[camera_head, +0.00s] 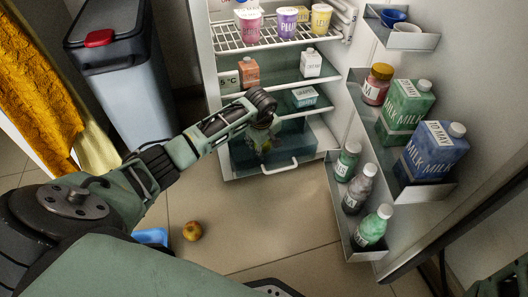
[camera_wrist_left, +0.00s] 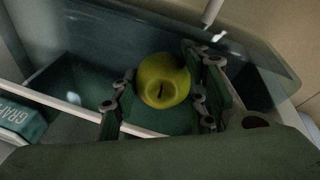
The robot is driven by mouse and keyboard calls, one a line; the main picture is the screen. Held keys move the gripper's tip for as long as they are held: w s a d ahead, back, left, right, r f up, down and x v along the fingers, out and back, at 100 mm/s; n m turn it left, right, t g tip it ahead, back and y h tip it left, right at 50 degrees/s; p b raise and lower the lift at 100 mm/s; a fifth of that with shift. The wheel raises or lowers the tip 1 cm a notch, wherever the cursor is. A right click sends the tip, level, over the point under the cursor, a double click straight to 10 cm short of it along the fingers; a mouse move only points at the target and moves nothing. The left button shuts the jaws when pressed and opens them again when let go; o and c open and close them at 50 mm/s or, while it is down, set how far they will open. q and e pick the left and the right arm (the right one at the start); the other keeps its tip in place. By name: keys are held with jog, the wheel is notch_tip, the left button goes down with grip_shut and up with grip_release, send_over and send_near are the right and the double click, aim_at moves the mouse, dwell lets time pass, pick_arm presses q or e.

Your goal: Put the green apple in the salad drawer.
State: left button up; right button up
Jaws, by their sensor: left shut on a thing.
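The green apple (camera_wrist_left: 163,80), yellowish green with a dark stem hollow, is between the fingers of my left gripper (camera_wrist_left: 165,103), which is shut on it. In the head view, my left gripper (camera_head: 263,138) reaches into the lower fridge, and the apple shows only as a small yellowish patch. The salad drawer (camera_head: 303,146) is a dark see-through bin at the fridge bottom with a white front handle. In the left wrist view, the drawer (camera_wrist_left: 75,75) lies beneath and around the apple. I cannot tell how far above its floor the apple is. My right gripper is not in view.
The fridge door (camera_head: 460,100) stands open at the right with milk cartons and bottles. A white shelf edge (camera_wrist_left: 75,109) crosses close to the left gripper. A brownish round fruit (camera_head: 192,231) lies on the floor near a blue object (camera_head: 150,237). A bin (camera_head: 115,75) stands left.

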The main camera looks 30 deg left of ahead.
aim_at(264, 147)
pick_arm(q)
jog(key=b+x, duration=0.2)
jog(key=x, duration=0.1)
jog(key=shift+s+d, duration=0.1)
jog(key=g+b, duration=0.1)
jog(key=b, duration=0.2)
jog(key=g+h+b, duration=0.1)
jog(key=g+b, duration=0.1)
jog(key=b, duration=0.1)
jog(key=shift+w+f, duration=0.2)
jog(key=shift+w, duration=0.1)
jog(key=shift+f+b, duration=0.3)
jog(key=shift+f, duration=0.05)
jog(key=shift+r, duration=0.1)
jog(key=o, duration=1.2)
jog(key=shift+o, duration=0.2)
